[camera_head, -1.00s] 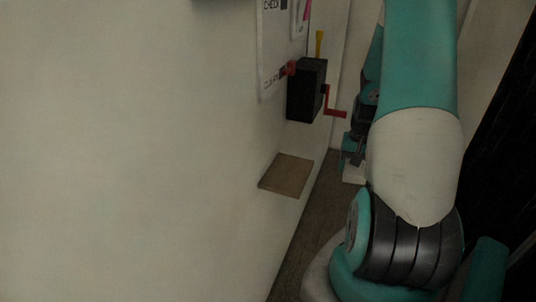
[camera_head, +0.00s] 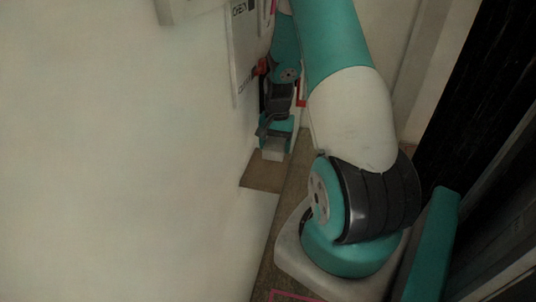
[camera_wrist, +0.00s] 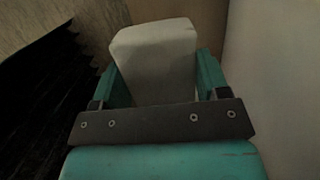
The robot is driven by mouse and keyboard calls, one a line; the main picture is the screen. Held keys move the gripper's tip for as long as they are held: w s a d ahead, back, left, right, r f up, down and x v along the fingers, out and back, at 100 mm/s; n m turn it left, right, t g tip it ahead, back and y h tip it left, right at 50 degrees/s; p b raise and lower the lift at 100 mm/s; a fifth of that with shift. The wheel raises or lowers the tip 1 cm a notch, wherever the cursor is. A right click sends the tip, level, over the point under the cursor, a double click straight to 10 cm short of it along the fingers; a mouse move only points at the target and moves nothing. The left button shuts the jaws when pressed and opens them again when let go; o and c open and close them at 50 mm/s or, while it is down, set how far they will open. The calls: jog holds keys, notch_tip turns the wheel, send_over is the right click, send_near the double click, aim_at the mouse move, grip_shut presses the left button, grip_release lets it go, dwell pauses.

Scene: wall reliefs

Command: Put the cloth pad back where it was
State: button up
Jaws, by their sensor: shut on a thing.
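The cloth pad (camera_wrist: 155,55) is a pale grey-white block between the two teal fingers of my gripper (camera_wrist: 158,85) in the wrist view. In the head view the pad (camera_head: 273,154) shows just under my gripper (camera_head: 275,142), close to the wall. My gripper is shut on it. A brown wooden shelf (camera_head: 262,178) juts from the wall below and beside the pad. I cannot tell whether the pad touches the shelf.
A white sheet with lettering (camera_head: 240,50) hangs on the wall above the shelf. A red piece (camera_head: 262,67) shows beside it, and my arm hides most of the dark box there. A black ridged surface (camera_head: 480,90) stands at the right.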

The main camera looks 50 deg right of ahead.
aim_at(269, 140)
jog(key=shift+w+a+r, duration=0.1)
jog(key=shift+w+a, duration=0.1)
jog(key=shift+w, duration=0.3)
jog(key=shift+w+a+r, duration=0.1)
jog(key=shift+w+a, duration=0.1)
jog(key=shift+w, duration=0.25)
notch_tip(269, 140, down, 3)
jog(key=shift+s+d+r+p, duration=0.1)
jog(key=shift+r+p, duration=0.05)
jog(key=shift+p, duration=0.55)
jog(key=shift+f+p, duration=0.75)
jog(key=shift+f, duration=0.85)
jog(key=shift+w+f+p, duration=0.2)
jog(key=shift+f+p, duration=0.3)
jog(key=shift+f, duration=0.25)
jog(key=o, duration=0.8)
jog(key=r+b, duration=0.1)
jog(key=r, duration=0.3)
jog(key=d+r+b, duration=0.1)
jog(key=r+b, duration=0.1)
jog(key=r, duration=0.2)
jog(key=r+b, duration=0.1)
jog(key=r, duration=0.3)
jog(key=shift+w+d, duration=0.2)
jog(key=shift+w, duration=0.1)
